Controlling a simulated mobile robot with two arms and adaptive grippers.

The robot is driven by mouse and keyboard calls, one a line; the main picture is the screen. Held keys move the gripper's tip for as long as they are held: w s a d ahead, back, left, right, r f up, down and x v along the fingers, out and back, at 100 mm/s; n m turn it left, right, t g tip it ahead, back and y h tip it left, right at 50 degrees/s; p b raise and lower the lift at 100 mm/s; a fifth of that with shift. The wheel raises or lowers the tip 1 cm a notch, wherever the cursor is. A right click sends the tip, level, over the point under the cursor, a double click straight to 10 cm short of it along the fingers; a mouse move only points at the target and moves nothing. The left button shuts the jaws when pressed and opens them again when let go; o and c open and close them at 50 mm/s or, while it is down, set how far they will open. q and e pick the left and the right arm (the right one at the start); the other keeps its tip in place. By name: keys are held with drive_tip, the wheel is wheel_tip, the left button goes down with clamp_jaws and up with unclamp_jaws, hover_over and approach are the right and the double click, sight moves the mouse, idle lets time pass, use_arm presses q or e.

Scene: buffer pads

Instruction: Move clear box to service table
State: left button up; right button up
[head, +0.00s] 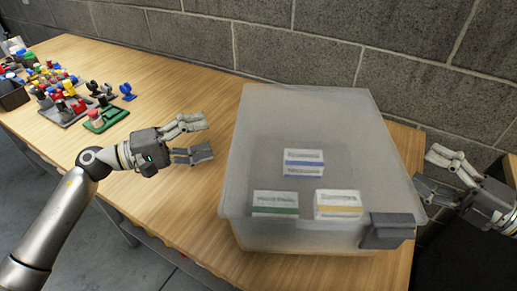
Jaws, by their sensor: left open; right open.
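The clear box (340,120) is a large translucent bin with a grey latch (387,231) at its front right corner. It stands on the wooden table (190,215) near the right end. Inside it show a blue-striped pack (303,163), a green-striped pack (275,203) and a yellow-striped pack (338,204). My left gripper (208,138) is open and empty, just left of the box and apart from it. My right gripper (428,170) is open close to the box's right side; whether it touches cannot be told.
Several coloured parts stand on trays at the table's far left, with a green piece (106,119) and a blue piece (127,91) nearest. A grey block wall (190,40) runs behind the table.

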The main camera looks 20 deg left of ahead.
drive_tip(key=v, duration=0.6)
drive_tip(key=shift+d, duration=0.25)
drive_tip(key=shift+s, duration=0.15)
